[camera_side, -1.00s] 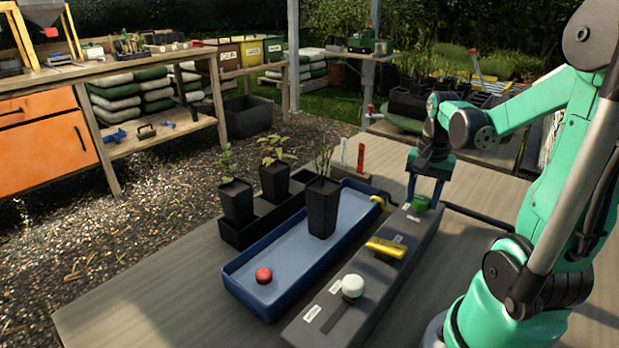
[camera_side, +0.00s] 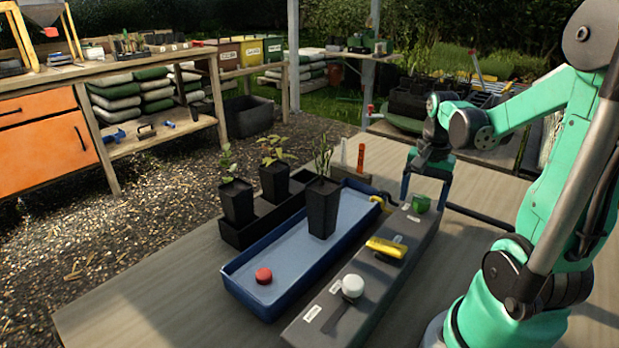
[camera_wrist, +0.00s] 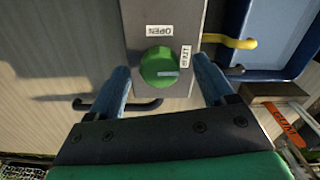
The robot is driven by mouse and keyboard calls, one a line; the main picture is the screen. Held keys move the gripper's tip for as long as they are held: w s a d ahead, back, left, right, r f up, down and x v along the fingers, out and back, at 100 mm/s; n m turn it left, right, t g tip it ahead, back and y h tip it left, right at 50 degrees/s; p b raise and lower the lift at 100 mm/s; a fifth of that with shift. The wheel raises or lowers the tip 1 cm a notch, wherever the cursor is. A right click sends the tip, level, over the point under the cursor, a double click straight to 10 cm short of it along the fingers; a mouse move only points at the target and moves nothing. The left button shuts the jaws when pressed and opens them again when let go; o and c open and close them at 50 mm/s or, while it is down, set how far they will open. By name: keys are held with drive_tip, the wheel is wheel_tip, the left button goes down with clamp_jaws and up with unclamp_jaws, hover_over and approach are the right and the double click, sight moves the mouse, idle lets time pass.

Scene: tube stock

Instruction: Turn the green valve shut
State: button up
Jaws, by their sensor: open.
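The green valve (camera_side: 421,203) is a round knob at the far end of the long grey box. In the wrist view the valve (camera_wrist: 158,68) shows from above, with a short pale mark on its right half pointing right. A label reading OPEN (camera_wrist: 160,31) lies above it. A second label (camera_wrist: 186,56), hard to read, lies to its right. My gripper (camera_side: 424,192) is open over the valve. In the wrist view its blue fingers (camera_wrist: 160,84) stand on either side of the valve, with a gap on each side.
The grey box (camera_side: 326,310) also carries a yellow handle (camera_side: 386,247) and a white knob (camera_side: 352,286). Bare table (camera_side: 150,290) lies at the front left.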

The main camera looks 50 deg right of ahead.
sight(422, 198)
drive_tip(key=shift+r, duration=2.8)
drive_tip(key=w+a+n+t, duration=0.3)
drive_tip(key=w+a+n, duration=0.1)
drive_tip(key=a+n, duration=0.4)
drive_tip(key=w+a+n+t, duration=0.4)
drive_tip(key=a+n, duration=0.3)
drive_tip(key=a, duration=0.5)
drive_tip(key=shift+w+a+f+n, duration=0.15)
drive_tip(key=shift+w+n, duration=0.2)
drive_tip(key=shift+n, duration=0.05)
